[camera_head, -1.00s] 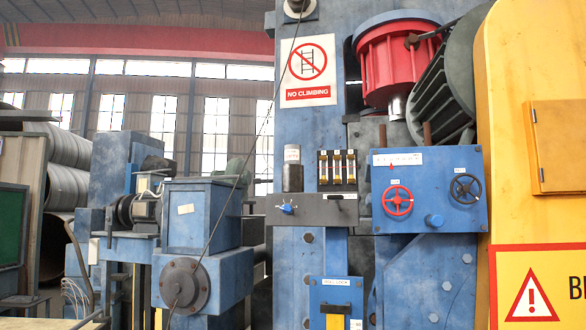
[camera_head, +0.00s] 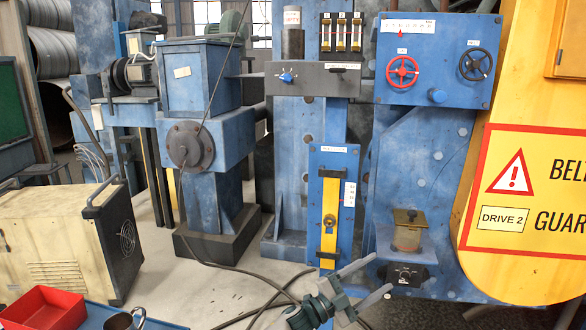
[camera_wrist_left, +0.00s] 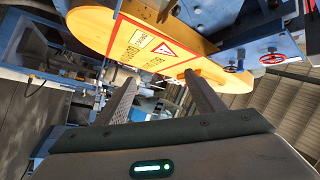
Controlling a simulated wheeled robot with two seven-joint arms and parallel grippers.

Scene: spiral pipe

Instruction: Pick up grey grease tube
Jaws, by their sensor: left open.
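My left gripper (camera_head: 380,273) is at the bottom of the head view, right of centre. Its two grey fingers are apart, with nothing seen between them. In the left wrist view the fingers (camera_wrist_left: 160,77) are also spread and empty. I cannot clearly make out a grey grease tube in either view. A dark grey cylinder with a pale upper part (camera_head: 292,40) stands on the grey ledge (camera_head: 320,82) of the blue machine, well above and beyond the gripper; I cannot tell if it is the tube. My right gripper is not in view.
A red bin (camera_head: 42,308) and a metal mug (camera_head: 125,320) are at the lower left by a blue surface (camera_head: 165,326). A cream cabinet (camera_head: 60,240) stands behind. Black cables (camera_head: 250,272) lie on the floor. A yellow belt guard (camera_head: 530,275) is at right.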

